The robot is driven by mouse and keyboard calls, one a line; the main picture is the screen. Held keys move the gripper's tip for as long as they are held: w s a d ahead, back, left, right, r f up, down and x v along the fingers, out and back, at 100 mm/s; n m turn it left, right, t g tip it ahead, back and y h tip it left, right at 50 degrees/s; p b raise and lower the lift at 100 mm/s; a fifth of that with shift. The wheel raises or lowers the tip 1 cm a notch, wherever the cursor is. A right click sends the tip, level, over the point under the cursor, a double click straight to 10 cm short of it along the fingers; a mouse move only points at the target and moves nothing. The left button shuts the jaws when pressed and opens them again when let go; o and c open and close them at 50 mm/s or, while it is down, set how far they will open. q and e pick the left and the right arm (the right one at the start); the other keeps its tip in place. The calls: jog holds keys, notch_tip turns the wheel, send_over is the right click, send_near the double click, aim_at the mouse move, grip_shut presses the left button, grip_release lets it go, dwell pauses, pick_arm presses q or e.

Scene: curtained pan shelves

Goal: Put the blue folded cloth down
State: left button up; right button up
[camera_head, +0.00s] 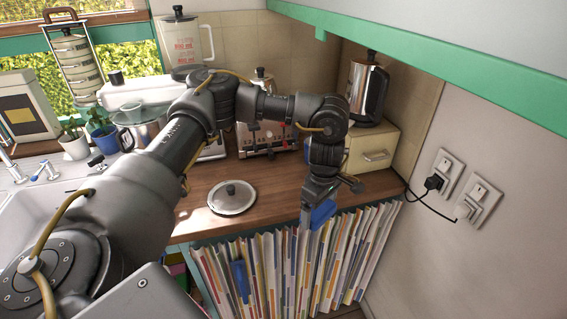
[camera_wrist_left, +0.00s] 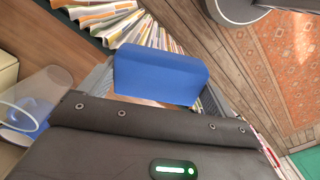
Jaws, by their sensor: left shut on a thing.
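The blue folded cloth (camera_wrist_left: 160,75) is between the grey fingers of my left gripper in the left wrist view. It looks like a flat-faced blue block there. In the head view my left gripper (camera_head: 312,214) points down just past the counter's front edge, in front of the striped curtain (camera_head: 270,265). The blue cloth (camera_head: 323,213) shows as a small patch at its fingers, near counter height. The gripper is shut on it. Its fingers hide part of the cloth. My right gripper is not in view.
The wooden counter (camera_head: 275,195) has free room around a round metal lid (camera_head: 232,197). A toaster (camera_head: 262,137), a drawer box (camera_head: 370,149) and a kettle (camera_head: 366,88) stand behind. A blue strip (camera_head: 240,281) shows at the curtain. A wall with sockets (camera_head: 480,203) bounds the right.

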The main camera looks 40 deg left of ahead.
pick_arm(q)
jog(key=w+a+n+p, duration=0.2)
jog(key=w+a+n, duration=0.4)
jog(key=a+n, duration=0.4)
jog(key=n+p, duration=0.2)
jog(key=n, duration=1)
send_over(282, 192)
jog(key=shift+d+f+m, duration=0.1)
jog(key=shift+f+m, duration=0.15)
jog(key=shift+m, duration=0.05)
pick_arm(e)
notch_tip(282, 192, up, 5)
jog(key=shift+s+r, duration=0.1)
pick_arm(q)
jog(key=shift+f+b, duration=1.1)
jog(key=shift+f, duration=1.45)
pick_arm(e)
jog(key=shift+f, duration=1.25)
pick_arm(q)
jog(key=shift+f, duration=0.1)
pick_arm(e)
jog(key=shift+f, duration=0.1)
pick_arm(q)
jog(key=shift+f+b, duration=0.4)
jog(key=shift+f, duration=0.2)
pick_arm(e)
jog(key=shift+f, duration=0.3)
